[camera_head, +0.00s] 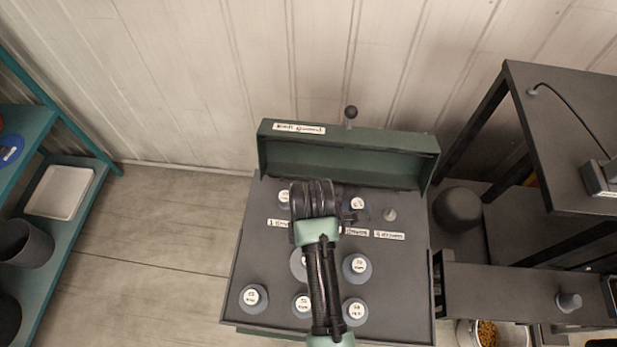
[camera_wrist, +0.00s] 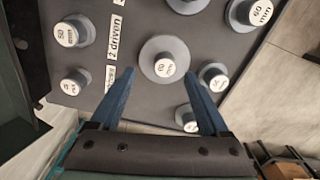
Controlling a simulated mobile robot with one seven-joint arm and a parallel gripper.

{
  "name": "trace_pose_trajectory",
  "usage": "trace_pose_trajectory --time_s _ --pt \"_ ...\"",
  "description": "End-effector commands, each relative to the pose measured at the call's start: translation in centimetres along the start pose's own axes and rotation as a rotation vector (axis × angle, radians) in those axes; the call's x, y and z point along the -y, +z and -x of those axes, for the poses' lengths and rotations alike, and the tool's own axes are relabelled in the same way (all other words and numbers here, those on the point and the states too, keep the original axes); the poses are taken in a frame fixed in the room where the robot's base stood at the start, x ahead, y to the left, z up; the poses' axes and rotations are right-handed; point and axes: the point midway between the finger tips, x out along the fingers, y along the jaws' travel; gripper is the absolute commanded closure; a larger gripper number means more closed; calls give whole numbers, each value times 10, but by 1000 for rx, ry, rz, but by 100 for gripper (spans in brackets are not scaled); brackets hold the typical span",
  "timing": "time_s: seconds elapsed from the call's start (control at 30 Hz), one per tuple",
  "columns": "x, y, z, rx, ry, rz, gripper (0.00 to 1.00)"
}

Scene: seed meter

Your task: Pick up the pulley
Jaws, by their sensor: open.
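Several grey round pulleys with white size labels sit on a dark grey panel (camera_head: 400,290). In the wrist view my open gripper (camera_wrist: 159,73) has its two blue fingers on either side of a wide pulley (camera_wrist: 165,58) with a raised labelled hub. No contact shows, and the gap in height is hard to judge. A pulley marked 50 (camera_wrist: 74,32) and a smaller one (camera_wrist: 75,82) are to the left; one marked 60 mm (camera_wrist: 249,12) is at the upper right. Which pulley the task means cannot be told. In the head view my arm hides the fingers and part of the panel.
A raised green guard (camera_head: 345,160) stands along the panel's back edge. A bare post (camera_head: 390,214) stands at the panel's right. A dark table (camera_head: 565,130) is at the right, a teal shelf (camera_head: 75,215) at the left. Smaller pulleys (camera_wrist: 213,77) crowd the right finger.

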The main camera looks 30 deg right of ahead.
Motion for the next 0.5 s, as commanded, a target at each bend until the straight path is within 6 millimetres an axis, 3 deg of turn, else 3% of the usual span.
trace_pose_trajectory --time_s 0.3,0.5 --pt "8 -4 -41 0 -4 -2 21" --pt "8 -4 -52 0 -1 -1 21"
